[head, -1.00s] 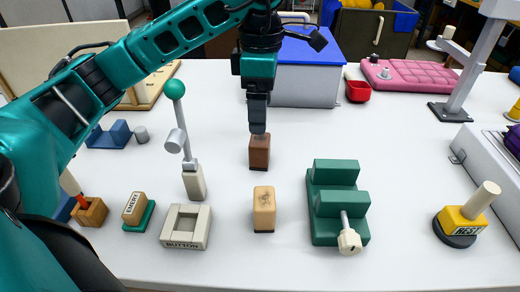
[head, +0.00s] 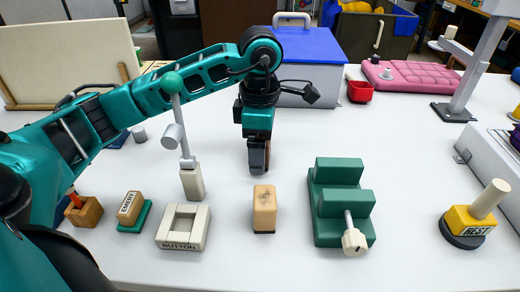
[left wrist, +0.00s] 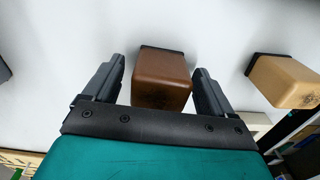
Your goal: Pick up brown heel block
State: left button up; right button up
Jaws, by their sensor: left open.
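The brown heel block (left wrist: 162,80) stands between the two open fingers of my left gripper in the left wrist view, with a visible gap on each side. In the head view my left gripper (head: 258,160) points down over the block, which is mostly hidden behind the fingers; a brown sliver (head: 267,157) shows at their right edge. The block appears to stand on the white table. My right gripper is not in view.
A tan block (head: 264,208) stands just in front of the gripper. A green stepped block (head: 340,205) is to its right, and a grey post with a green ball (head: 190,180) to its left. A blue-lidded box (head: 308,60) stands behind. White table is clear around the block.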

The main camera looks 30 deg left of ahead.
pick_arm(q)
jog(key=c, duration=1.1)
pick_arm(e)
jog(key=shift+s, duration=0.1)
pick_arm(q)
jog(key=shift+r, duration=0.15)
notch_tip(320, 180, up, 9)
jog(key=shift+r+p, duration=0.2)
jog(key=shift+p, duration=0.95)
jog(key=shift+r+p, duration=1.9)
jog(key=shift+r, duration=3.35)
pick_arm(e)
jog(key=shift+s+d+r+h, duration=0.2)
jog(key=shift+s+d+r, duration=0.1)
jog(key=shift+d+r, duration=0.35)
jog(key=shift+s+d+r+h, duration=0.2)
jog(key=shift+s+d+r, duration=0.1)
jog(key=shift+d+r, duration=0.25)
